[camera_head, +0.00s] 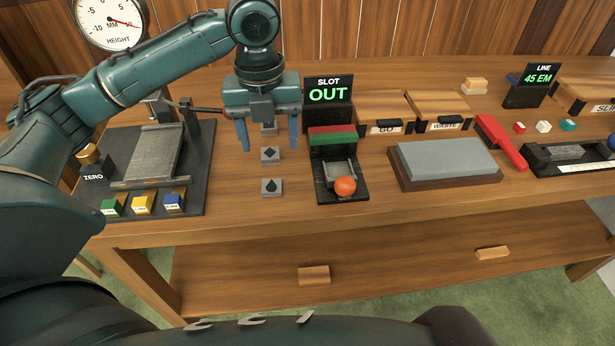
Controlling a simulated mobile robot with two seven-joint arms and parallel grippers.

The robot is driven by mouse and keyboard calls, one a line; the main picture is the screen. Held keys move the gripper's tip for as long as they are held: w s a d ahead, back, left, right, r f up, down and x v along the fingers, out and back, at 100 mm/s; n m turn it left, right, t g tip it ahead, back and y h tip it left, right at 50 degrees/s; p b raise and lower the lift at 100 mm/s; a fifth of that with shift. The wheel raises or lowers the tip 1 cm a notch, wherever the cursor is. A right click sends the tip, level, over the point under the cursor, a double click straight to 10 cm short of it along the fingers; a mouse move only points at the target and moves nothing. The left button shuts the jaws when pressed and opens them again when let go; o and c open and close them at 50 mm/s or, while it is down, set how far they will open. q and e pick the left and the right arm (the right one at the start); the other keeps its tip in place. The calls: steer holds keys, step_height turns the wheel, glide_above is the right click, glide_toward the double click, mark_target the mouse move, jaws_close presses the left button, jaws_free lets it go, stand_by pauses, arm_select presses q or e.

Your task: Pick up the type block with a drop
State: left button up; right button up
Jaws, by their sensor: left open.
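Three small grey type blocks stand in a column on the bench, left of the slot gauge. The nearest block (271,187) bears a dark mark that looks like a drop. The middle block (270,154) bears a dark diamond-like mark. The farthest block (269,130) is partly hidden behind my left gripper, and its mark cannot be read. My left gripper (268,148) is open, with its blue fingers pointing down on either side of the column, above the farther blocks. It holds nothing. The nearest block lies in front of the fingers, apart from them. My right gripper is out of view.
The slot gauge (328,89) reads OUT; an orange ball knob (345,186) is at its front. A height gauge stand (190,130) is to the left. A grey stone slab (447,160) and a red-handled tool (502,142) lie right. Bench around the nearest block is clear.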

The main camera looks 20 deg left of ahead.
arm_select(q)
glide_above(271, 189)
steer(key=f, duration=0.7)
steer(key=shift+s+d+f+b, duration=0.1)
steer(key=shift+d+f+b, duration=0.1)
steer(key=shift+d+b, duration=0.15)
steer(key=shift+a+f, duration=0.15)
steer(key=shift+f, duration=1.2)
steer(key=shift+a+f, duration=0.15)
steer(key=shift+f, duration=1.15)
steer(key=shift+c, duration=0.3)
steer(key=c, duration=1.1)
steer(key=shift+r, duration=0.1)
